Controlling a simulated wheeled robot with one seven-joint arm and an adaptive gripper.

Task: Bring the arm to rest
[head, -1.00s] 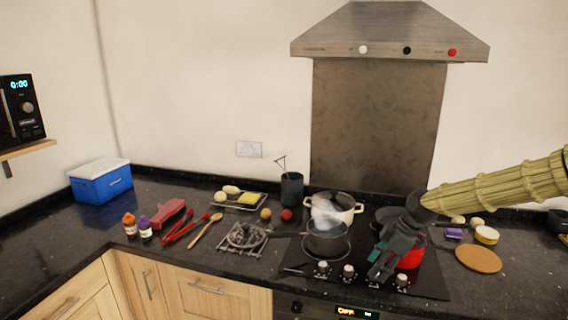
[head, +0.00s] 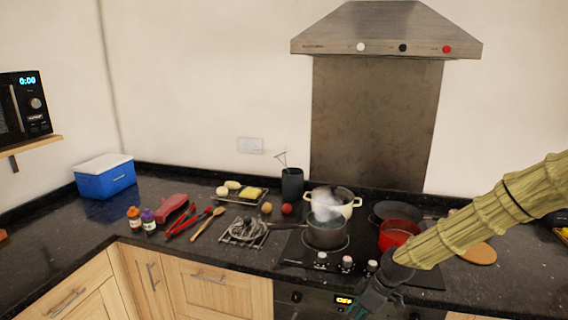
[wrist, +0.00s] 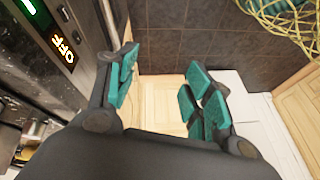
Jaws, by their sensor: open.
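My gripper (head: 368,300) is low at the bottom of the head view, in front of the hob's front edge and the oven panel. In the wrist view my gripper (wrist: 160,95) shows its teal finger pads spread apart with nothing between them. My arm, in a ridged yellow-green sleeve, comes in from the right and slopes down to it. The lower part of the gripper is cut off by the frame edge in the head view.
A steaming grey saucepan (head: 326,232), a cream pot (head: 345,203), a red pan (head: 398,232) and a dark frying pan (head: 392,212) stand on the hob. Tongs (head: 186,224), a wooden spoon (head: 208,224) and a blue box (head: 105,178) are on the counter left.

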